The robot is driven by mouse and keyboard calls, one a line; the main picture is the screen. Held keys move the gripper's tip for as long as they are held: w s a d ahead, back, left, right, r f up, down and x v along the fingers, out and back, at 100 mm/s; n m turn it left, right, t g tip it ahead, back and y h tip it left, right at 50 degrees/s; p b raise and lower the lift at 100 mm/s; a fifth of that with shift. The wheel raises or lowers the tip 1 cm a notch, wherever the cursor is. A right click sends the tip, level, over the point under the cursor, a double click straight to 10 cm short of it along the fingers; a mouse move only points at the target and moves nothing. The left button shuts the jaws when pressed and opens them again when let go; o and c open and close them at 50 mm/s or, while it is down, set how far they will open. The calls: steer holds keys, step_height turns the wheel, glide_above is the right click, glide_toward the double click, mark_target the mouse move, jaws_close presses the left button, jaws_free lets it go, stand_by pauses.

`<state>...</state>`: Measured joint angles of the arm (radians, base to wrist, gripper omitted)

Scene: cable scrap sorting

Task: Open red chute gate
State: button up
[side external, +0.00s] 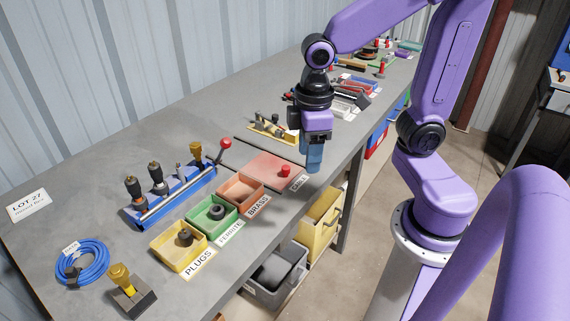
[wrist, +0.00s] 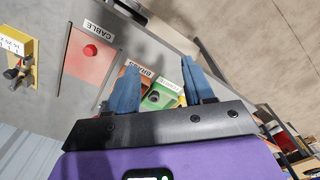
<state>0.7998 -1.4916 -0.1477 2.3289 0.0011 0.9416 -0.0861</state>
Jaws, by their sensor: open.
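The red chute gate (side external: 268,167) is a flat red panel lying level in the grey bench top, beside the CABLE label (side external: 298,182). A round red knob (side external: 286,171) stands on it near the label. In the wrist view the gate (wrist: 88,68) is left of my fingers, with its knob (wrist: 90,50) in plain sight. The panel looks closed, with no opening showing. My gripper (side external: 314,168) is above the bench's front edge, to the right of the gate and apart from it. In the wrist view its blue fingers (wrist: 159,66) are spread, with nothing held between them.
The orange BRASS bin (side external: 243,190), green FERRITE bin (side external: 212,214) and yellow PLUGS bin (side external: 178,246) line the front edge. A blue rack (side external: 170,200) and a red-ball lever (side external: 225,144) stand behind them. A yellow-based fixture (side external: 272,130) sits behind the gate.

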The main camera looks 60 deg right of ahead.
steer(key=w+d+m, duration=0.3)
steer(key=w+d, duration=0.2)
steer(key=w, duration=0.4)
steer(key=m, duration=0.3)
glide_above(285, 167)
step_height(285, 167, down, 17)
steer(key=shift+d+f, duration=0.1)
steer(key=shift+f, duration=0.05)
jaws_close()
